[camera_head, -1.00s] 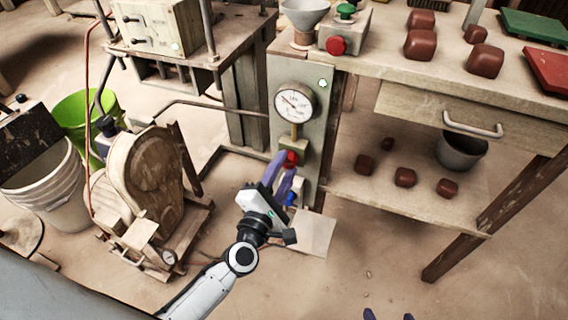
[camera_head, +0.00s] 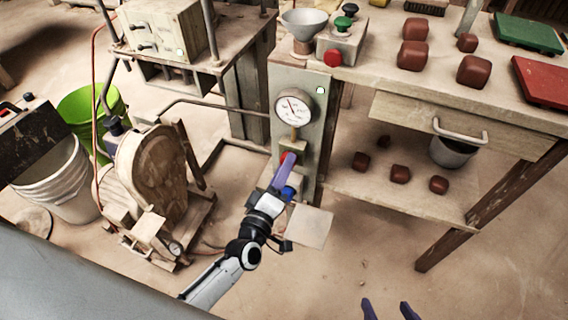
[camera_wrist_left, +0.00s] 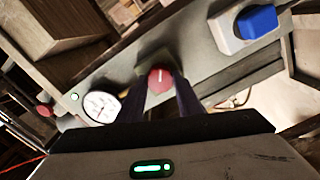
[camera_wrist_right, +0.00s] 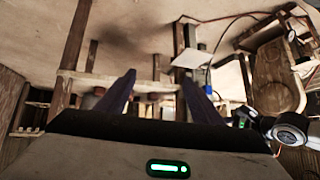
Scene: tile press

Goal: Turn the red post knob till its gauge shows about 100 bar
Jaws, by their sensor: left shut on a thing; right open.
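The red post knob (camera_wrist_left: 160,78) has a pale line on its face and sits between my left gripper's fingers (camera_wrist_left: 160,92) in the left wrist view. My left gripper is shut on it; in the head view purple fingers (camera_head: 282,172) partly cover the knob (camera_head: 288,158). The round white gauge (camera_head: 293,108) is just above it on the grey post. Its needle points up and slightly left, but the numbers are too small to read. It also shows in the left wrist view (camera_wrist_left: 102,106). My right gripper (camera_head: 388,309) is open and empty at the bottom edge.
A blue knob (camera_head: 288,192) sits below the red one on the post. A red button (camera_head: 333,58) is on a box on the bench above. The bench (camera_head: 390,77) with brown blocks stands to the right. A wooden wheeled machine (camera_head: 150,180) stands left.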

